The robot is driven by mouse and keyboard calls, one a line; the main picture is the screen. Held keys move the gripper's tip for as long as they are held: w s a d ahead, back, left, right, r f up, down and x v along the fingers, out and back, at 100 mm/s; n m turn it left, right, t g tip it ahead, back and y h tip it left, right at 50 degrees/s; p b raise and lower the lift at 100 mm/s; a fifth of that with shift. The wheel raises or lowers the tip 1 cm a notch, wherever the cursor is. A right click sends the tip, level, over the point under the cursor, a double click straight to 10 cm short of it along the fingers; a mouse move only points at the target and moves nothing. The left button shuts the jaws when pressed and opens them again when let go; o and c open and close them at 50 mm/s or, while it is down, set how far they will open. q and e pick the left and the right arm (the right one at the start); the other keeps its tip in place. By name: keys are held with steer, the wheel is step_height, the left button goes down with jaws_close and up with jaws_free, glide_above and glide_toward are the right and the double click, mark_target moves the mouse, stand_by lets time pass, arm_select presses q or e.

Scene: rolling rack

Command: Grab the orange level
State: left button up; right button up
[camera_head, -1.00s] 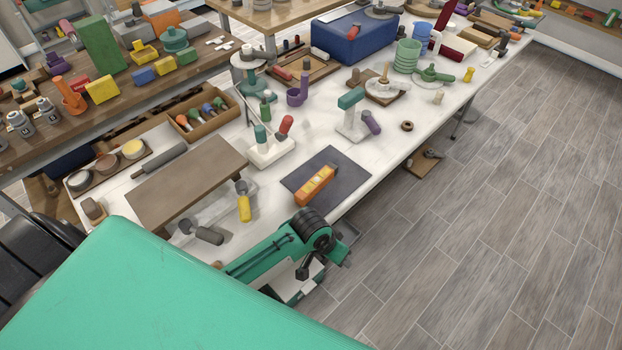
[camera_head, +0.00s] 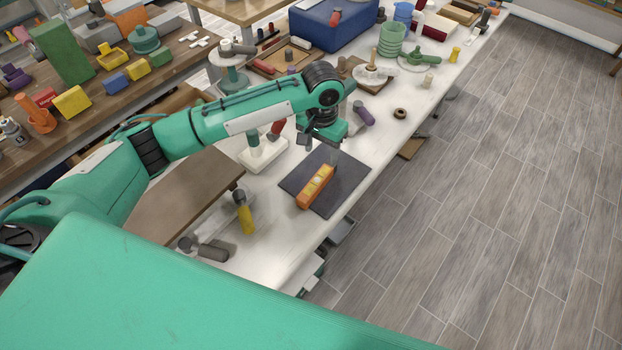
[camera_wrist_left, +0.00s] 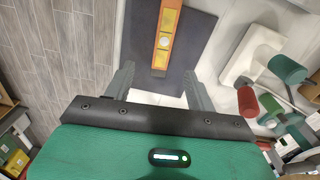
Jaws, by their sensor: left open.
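The orange level (camera_head: 316,186) lies on a dark grey mat (camera_head: 333,200) near the front edge of the white table. It has a yellow face with a bubble vial. My left gripper (camera_head: 318,142) is above the far side of the mat, beyond the level. In the left wrist view the level (camera_wrist_left: 166,38) lies ahead of and roughly between the two open fingers (camera_wrist_left: 160,88), with nothing held. The level's far end is cut off there by the picture's top edge. My right gripper is not in view.
A white stand with tool handles (camera_head: 262,154) is left of the mat. A purple-handled tool (camera_head: 363,114) stands beyond it. A yellow-handled tool (camera_head: 244,213) and a brown board (camera_head: 185,205) are on the near left. Free floor lies right of the table.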

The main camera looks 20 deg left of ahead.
arm_select(q)
steer(key=p, duration=0.1)
glide_above(319, 177)
steer(key=f, duration=0.8)
steer(key=shift+s, duration=0.2)
step_height(319, 177, down, 4)
steer(key=shift+w+f+p, duration=0.1)
steer(key=shift+w+p, duration=0.05)
steer(key=shift+p, duration=0.6)
steer(key=shift+f, duration=0.55)
steer(key=c, duration=1.1)
steer(key=shift+r, duration=0.15)
